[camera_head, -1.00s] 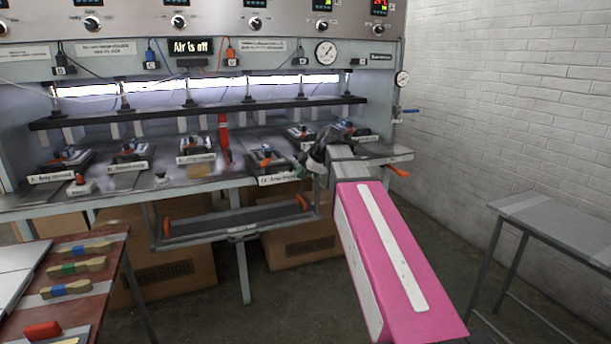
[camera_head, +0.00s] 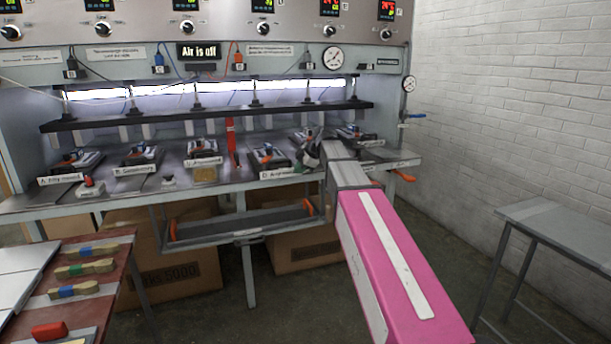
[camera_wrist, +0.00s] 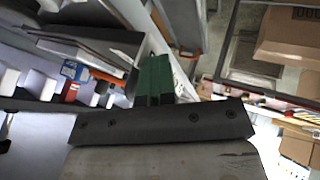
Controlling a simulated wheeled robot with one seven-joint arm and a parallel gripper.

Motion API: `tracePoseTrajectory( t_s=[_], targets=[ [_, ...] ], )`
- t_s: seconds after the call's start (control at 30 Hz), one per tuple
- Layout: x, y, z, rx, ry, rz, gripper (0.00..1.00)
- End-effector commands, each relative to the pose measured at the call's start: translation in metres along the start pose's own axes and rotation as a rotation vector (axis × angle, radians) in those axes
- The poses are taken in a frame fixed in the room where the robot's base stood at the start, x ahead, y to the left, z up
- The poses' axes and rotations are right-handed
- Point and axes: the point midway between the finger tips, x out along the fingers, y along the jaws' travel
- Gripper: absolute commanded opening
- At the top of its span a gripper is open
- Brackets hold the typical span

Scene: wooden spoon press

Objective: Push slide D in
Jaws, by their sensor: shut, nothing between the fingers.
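Slide D (camera_head: 268,156) sits on the press bench, fourth from the left, with a white label on its front edge and a blue and orange piece on top. Its front stands a little nearer the bench edge than slide C (camera_head: 203,150). In the wrist view my gripper's green fingers (camera_wrist: 153,80) are shut and empty. A slide with blue and orange parts (camera_wrist: 75,72) shows to their left there.
Slides A (camera_head: 70,165) and B (camera_head: 138,160) lie left; two more lie behind and right of my gripper. A dark bar (camera_head: 215,115) spans above the slides. A red upright handle (camera_head: 231,140) stands between C and D. A grey tray (camera_head: 240,222) hangs below the bench.

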Motion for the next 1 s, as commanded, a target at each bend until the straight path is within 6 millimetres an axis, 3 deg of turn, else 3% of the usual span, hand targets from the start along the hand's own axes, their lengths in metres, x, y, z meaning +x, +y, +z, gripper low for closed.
tracePoseTrajectory(
  t_s=[0.03, 0.6, 0.8, 1.0],
  targets=[
    [0.010, 0.021, 0.001, 0.000, 0.000, 0.002, 0.00],
    [0.083, 0.159, 0.001, 0.000, 0.000, 0.003, 0.00],
    [0.102, 0.194, 0.000, 0.000, 0.000, 0.003, 0.00],
    [0.114, 0.216, 0.000, 0.000, 0.000, 0.002, 0.00]
  ],
)
